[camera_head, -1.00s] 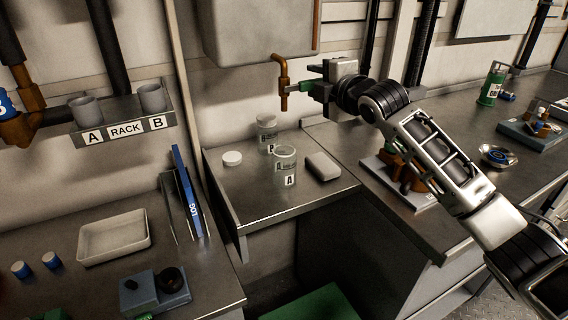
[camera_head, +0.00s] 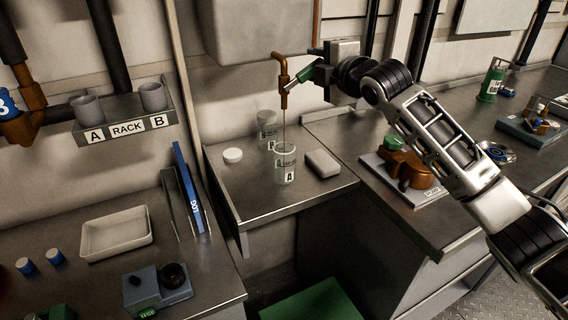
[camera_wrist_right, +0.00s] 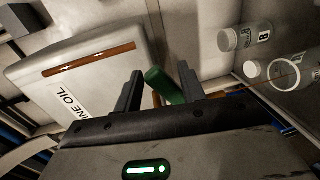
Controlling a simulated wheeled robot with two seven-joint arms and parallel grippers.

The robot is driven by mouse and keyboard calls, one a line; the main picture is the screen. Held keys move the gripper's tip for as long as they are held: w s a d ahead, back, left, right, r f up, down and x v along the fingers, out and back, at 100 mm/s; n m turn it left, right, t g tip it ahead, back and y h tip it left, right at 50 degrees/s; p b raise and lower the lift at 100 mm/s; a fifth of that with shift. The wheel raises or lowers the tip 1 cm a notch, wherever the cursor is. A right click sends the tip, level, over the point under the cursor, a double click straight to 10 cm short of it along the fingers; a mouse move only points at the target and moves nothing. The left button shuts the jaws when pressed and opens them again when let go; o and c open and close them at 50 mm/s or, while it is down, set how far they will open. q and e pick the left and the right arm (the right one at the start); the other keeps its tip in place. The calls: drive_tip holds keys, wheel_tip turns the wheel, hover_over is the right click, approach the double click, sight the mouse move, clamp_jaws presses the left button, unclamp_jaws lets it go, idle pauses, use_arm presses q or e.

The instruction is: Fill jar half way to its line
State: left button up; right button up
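Jar A (camera_head: 285,173), a clear open jar with an A label, stands upright under the brown spout (camera_head: 282,72). A thin brown stream (camera_head: 284,135) runs from the spout into the jar. The liquid level and the line are too small to tell. The jar mouth (camera_wrist_right: 292,70) also shows in the right wrist view. The tap's green handle (camera_head: 300,79) tilts up to the right. My right gripper (camera_wrist_right: 162,82) has its fingers spread apart on both sides of the green handle (camera_wrist_right: 163,87), which lies slantwise between them. My left gripper is not in view.
A capped jar B (camera_head: 267,130) stands behind jar A. A white lid (camera_head: 232,155) and a grey block (camera_head: 322,163) lie on either side on the shelf. The oil tank (camera_head: 258,30) hangs above. A rack (camera_head: 126,128) is at the left.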

wheel_tip(320, 180, down, 4)
drive_tip(key=shift+f+b, duration=0.15)
drive_tip(key=shift+b, duration=0.6)
idle(0.5)
drive_tip(key=shift+r+p, duration=1)
drive_tip(key=shift+r, duration=1.3)
wheel_tip(320, 180, down, 5)
drive_tip(key=shift+r+b, duration=0.15)
drive_tip(key=shift+b, duration=0.85)
drive_tip(key=shift+r, duration=0.15)
